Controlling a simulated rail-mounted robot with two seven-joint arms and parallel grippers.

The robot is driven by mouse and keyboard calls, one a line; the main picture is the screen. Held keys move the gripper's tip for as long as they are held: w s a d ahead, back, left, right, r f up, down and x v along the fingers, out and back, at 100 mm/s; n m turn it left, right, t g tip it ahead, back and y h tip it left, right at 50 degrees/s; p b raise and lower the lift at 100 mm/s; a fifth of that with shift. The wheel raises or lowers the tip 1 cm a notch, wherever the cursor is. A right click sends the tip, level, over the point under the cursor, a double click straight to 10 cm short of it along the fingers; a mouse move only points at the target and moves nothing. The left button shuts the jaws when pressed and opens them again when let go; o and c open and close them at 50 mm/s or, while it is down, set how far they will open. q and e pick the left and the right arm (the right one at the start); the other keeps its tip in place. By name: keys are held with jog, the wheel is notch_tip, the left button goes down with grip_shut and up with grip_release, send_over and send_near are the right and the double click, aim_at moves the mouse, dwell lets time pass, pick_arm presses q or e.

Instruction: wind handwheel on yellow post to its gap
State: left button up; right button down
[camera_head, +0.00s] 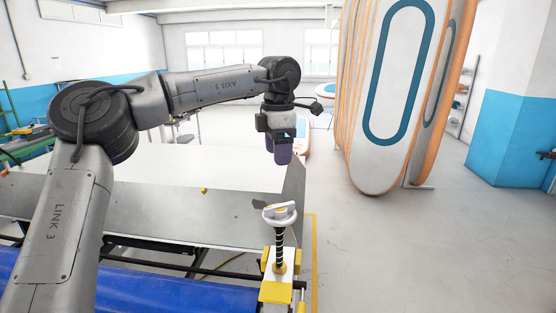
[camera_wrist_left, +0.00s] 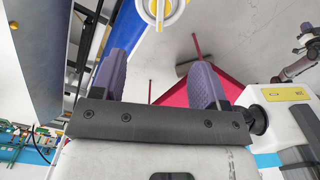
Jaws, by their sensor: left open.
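The handwheel (camera_head: 279,213) is a pale round wheel on top of a dark threaded spindle. It stands on the yellow and white post (camera_head: 276,290) at the near right corner of the bench. My left gripper (camera_head: 279,157) hangs above and behind the wheel, with its purple fingers pointing down and a clear gap to the wheel. In the left wrist view the gripper (camera_wrist_left: 158,76) is open, with nothing between its fingers. Part of the handwheel (camera_wrist_left: 160,10) shows at the top edge there, beyond the fingers. My right gripper is not in view.
A grey metal bench top (camera_head: 150,208) runs left from the post, with a blue roll (camera_head: 170,293) below its near side. Tall inflatable boards (camera_head: 395,90) stand at the back right. The floor right of the post is clear.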

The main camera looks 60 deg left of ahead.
aim_at(278, 204)
pick_arm(q)
notch_tip(278, 204, down, 14)
jog(key=p, duration=0.3)
jog(key=shift+f, duration=0.2)
dwell(0.3)
jog(key=shift+c, duration=0.3)
jog(key=c, duration=0.9)
jog(key=shift+f+m+b, duration=0.15)
jog(key=shift+m+b, duration=0.15)
jog(key=shift+m, duration=0.3)
jog(key=shift+m+b, duration=0.3)
jog(key=shift+m, duration=0.6)
jog(key=shift+r, duration=0.2)
